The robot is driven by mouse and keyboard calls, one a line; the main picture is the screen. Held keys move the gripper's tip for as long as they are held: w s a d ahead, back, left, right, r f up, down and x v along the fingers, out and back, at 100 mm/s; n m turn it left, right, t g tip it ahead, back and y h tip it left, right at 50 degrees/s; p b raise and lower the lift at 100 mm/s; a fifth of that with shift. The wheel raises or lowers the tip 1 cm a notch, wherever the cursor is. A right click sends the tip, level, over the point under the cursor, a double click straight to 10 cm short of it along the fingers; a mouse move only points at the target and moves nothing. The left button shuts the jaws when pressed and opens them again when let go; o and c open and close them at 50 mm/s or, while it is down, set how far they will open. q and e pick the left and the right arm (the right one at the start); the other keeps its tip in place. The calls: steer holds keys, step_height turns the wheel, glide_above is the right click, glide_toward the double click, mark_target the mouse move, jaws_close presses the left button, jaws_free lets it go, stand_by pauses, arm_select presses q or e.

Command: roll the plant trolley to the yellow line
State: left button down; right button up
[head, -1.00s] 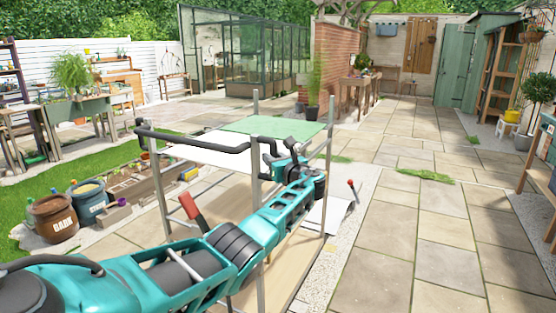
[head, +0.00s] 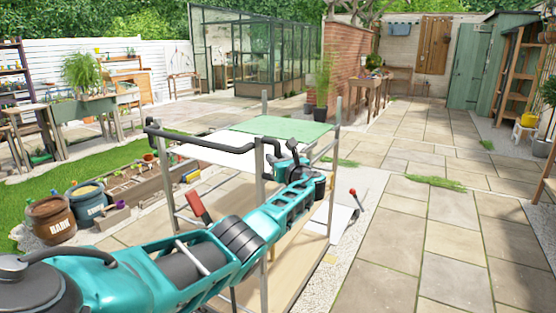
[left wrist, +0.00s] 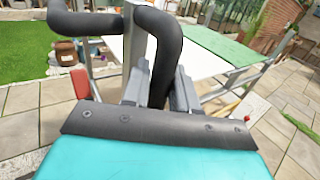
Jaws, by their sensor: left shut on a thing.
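The plant trolley (head: 186,151) stands upright right in front of me, with metal corner posts, a white top, a green mat (head: 281,126) on its far part and a pale wooden lower shelf. A black handle bar (head: 205,139) runs along its near side. My left gripper (head: 279,162) is at the handle's right end. In the left wrist view the fingers (left wrist: 160,88) are shut around the black handle (left wrist: 164,50), beside a grey post. I cannot make out a yellow line in either view. My right gripper is out of view.
Bark pot (head: 51,219), blue pot (head: 88,200) and a wooden planter box (head: 125,185) sit to the left by the grass. A red-knobbed lever (head: 353,192) shows at the trolley's right side. Open paving (head: 430,235) lies to the right. A brick wall (head: 348,65) stands beyond.

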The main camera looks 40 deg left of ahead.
arm_select(q)
steer(key=shift+r, duration=0.1)
steer(key=c, duration=1)
jaws_free()
steer(key=shift+d, duration=0.15)
steer(key=shift+s+d+p, duration=0.15)
steer(key=shift+d+p, duration=0.1)
steer(key=shift+p, duration=0.05)
steer(key=p+v, duration=0.2)
steer(key=v, duration=1)
